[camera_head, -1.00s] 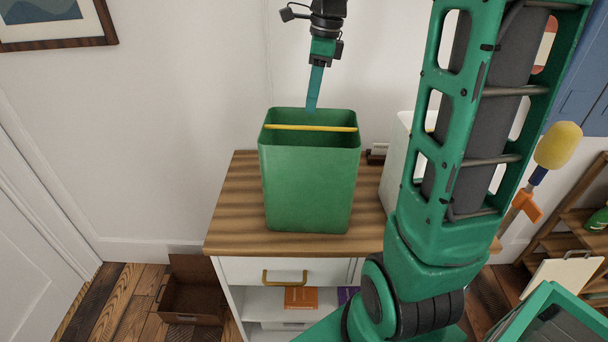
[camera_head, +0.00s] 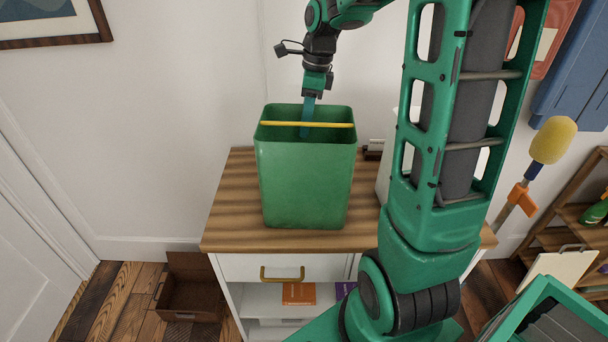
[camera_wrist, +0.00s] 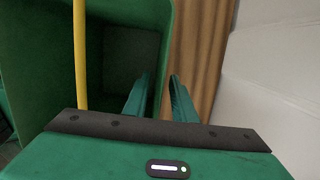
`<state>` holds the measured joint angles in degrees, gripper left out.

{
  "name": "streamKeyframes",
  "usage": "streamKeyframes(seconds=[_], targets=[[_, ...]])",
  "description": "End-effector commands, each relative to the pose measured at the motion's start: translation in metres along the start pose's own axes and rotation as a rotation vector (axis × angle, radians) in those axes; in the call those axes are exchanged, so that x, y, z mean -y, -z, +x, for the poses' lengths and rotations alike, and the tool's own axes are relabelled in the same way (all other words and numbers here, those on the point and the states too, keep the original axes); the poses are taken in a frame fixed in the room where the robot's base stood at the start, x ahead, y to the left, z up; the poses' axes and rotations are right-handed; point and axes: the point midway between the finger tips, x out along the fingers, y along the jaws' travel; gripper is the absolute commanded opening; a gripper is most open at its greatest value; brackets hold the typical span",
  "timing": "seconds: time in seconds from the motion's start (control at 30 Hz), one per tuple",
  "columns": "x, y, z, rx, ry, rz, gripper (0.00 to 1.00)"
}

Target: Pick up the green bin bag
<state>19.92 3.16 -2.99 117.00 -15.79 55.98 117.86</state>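The green bin bag (camera_head: 305,185) stands upright and open-topped on the wooden cabinet top, with a yellow bar (camera_head: 306,124) across its mouth. My gripper (camera_head: 306,125) points down at its far rim, with one finger showing inside the mouth. In the wrist view my gripper (camera_wrist: 159,85) is open. Its left finger is over the inside of the bag (camera_wrist: 130,20) and its right finger is outside, over the wood. The bag's wall runs between them. Whether either finger touches the wall I cannot tell.
The cabinet (camera_head: 225,225) has a wooden top and a drawer with a brass handle. A white object (camera_head: 388,178) stands right of the bag, partly hidden by my arm. The white wall is close behind. An open brown box (camera_head: 190,290) lies on the floor at left.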

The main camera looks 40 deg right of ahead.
Motion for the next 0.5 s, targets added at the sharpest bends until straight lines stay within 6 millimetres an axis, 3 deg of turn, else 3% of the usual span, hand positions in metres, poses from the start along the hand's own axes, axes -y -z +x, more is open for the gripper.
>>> streamKeyframes(seconds=[0.03, 0.1, 0.13, 0.5], targets=[[0.0, -0.0001, -0.0002, 0.0, 0.0, 0.0, 0.19], [-0.0001, -0.0001, -0.0002, 0.0, 0.0, 0.0, 0.03], [-0.0001, -0.0001, -0.0002, 0.0, 0.0, 0.0, 0.0], [-0.0002, -0.0005, -0.0004, 0.0, 0.0, -0.001, 0.0]])
